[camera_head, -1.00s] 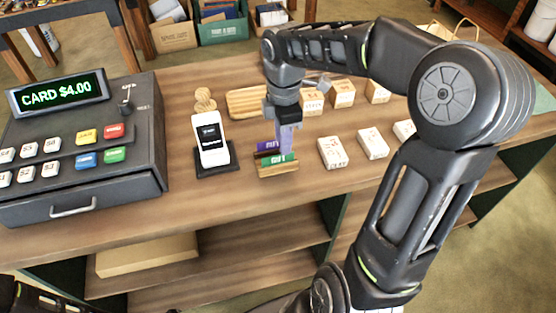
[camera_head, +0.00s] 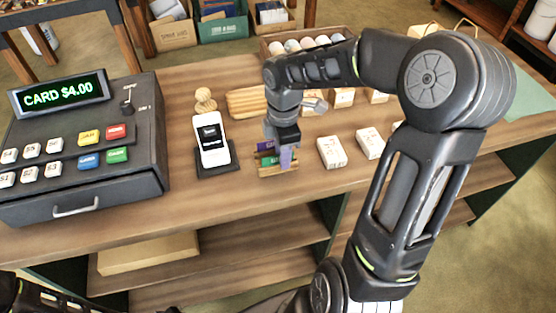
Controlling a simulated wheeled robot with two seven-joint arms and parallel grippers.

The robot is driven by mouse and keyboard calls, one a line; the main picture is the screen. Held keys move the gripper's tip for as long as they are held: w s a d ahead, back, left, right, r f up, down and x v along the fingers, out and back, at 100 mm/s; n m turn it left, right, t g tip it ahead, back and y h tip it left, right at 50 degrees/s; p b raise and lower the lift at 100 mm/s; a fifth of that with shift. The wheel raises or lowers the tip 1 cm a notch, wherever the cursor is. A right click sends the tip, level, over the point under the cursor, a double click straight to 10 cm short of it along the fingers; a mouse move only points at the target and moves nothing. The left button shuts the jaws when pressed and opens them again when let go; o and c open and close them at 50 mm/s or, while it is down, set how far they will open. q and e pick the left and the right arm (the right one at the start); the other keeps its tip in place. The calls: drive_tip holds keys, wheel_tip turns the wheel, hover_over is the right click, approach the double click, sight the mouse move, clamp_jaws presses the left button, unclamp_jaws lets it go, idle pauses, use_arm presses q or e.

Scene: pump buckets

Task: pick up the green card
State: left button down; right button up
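The green card (camera_head: 270,161) stands in a small wooden card holder (camera_head: 264,172) on the counter, in front of a purple card (camera_head: 264,147). My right gripper (camera_head: 286,161) points down at the right side of the holder, with its fingers overlapping the right part of the green card in the picture. The fingers are small and partly hidden by the wrist, so I cannot tell whether they are open, shut or touching the card. My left gripper is not in view.
A white card reader (camera_head: 211,140) stands just left of the holder, and a cash register (camera_head: 80,150) is further left. Small white boxes (camera_head: 332,152) stand to the right. A wooden slatted tray (camera_head: 246,103) lies behind. The counter's front strip is clear.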

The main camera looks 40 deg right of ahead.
drive_tip(key=shift+c, duration=0.2)
clamp_jaws()
idle(0.5)
wheel_tip(320, 180, up, 10)
drive_tip(key=shift+b, duration=0.6)
idle(0.4)
